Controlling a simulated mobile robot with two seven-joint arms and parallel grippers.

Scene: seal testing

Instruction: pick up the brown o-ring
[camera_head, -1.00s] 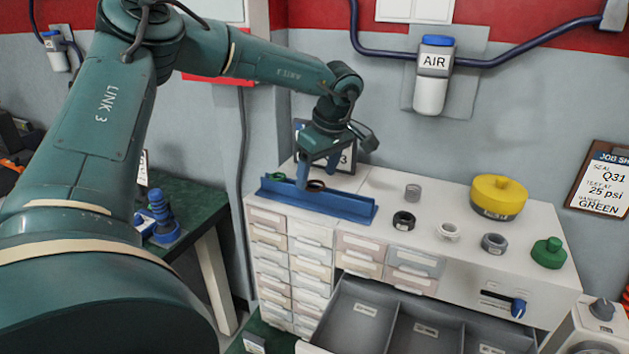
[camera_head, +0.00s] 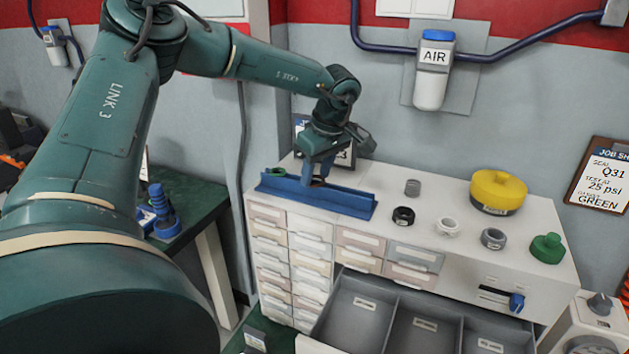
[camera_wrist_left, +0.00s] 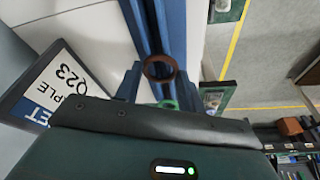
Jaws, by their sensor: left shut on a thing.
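The brown o-ring (camera_wrist_left: 160,68) is between the fingertips of my left gripper (camera_wrist_left: 160,80) in the left wrist view, over the blue tray (camera_wrist_left: 171,22). My left gripper is shut on it. In the head view my left gripper (camera_head: 318,180) is down at the blue tray (camera_head: 345,205), and the brown ring (camera_head: 317,183) is mostly hidden by the fingers. A green o-ring (camera_head: 276,172) lies at the left end of the tray; it also shows in the wrist view (camera_wrist_left: 168,104). My right gripper is not in view.
Right of the tray on the white cabinet (camera_head: 375,172) stand a black ring (camera_head: 403,216), a white ring (camera_head: 447,227), grey parts (camera_head: 493,239), a yellow cap (camera_head: 498,192) and a green plug (camera_head: 548,248). A divided drawer (camera_head: 372,340) is open below. A sign stands behind my gripper.

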